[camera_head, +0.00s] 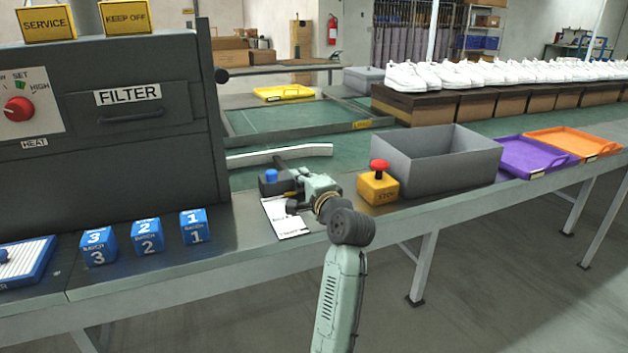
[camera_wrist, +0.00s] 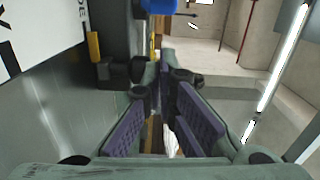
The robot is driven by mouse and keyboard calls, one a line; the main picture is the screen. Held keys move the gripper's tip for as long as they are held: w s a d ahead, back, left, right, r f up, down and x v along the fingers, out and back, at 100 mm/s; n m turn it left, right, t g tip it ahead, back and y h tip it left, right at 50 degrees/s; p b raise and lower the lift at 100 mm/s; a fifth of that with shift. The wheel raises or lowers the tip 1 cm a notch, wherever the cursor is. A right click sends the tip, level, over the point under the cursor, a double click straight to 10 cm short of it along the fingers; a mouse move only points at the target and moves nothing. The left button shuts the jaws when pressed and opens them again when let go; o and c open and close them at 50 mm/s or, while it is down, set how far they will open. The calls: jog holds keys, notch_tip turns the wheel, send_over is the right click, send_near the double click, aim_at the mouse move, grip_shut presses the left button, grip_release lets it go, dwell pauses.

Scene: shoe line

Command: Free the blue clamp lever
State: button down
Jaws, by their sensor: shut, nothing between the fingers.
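The blue clamp lever (camera_head: 271,175) shows as a small blue knob on a dark block at the inner edge of the bench, right of the filter machine. In the wrist view a blue part (camera_wrist: 158,5), which looks like the lever's top, is cut off by the upper edge. My gripper (camera_head: 292,183) is just right of the dark block in the head view. In the wrist view my gripper's fingers (camera_wrist: 160,90) are together with nothing held, below the blue part. I cannot tell whether they touch the block; the lever's lower part is hidden.
A yellow box with a red stop button (camera_head: 379,186) stands right of my gripper, beside a grey bin (camera_head: 450,165). A white card (camera_head: 284,220) lies below my gripper. The filter machine (camera_head: 120,130) rises at left; several blue batch cubes (camera_head: 146,236) stand before it. A white bar (camera_head: 280,153) lies behind.

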aim_at(271, 174)
jog(key=shift+s+a, duration=0.2)
jog(key=shift+a, duration=0.95)
jog(key=shift+p, duration=0.3)
jog(key=shift+s+a+m+h+p, duration=0.15)
jog(key=shift+a+m+h+p, duration=0.1)
jog(key=shift+m+h+p, duration=0.25)
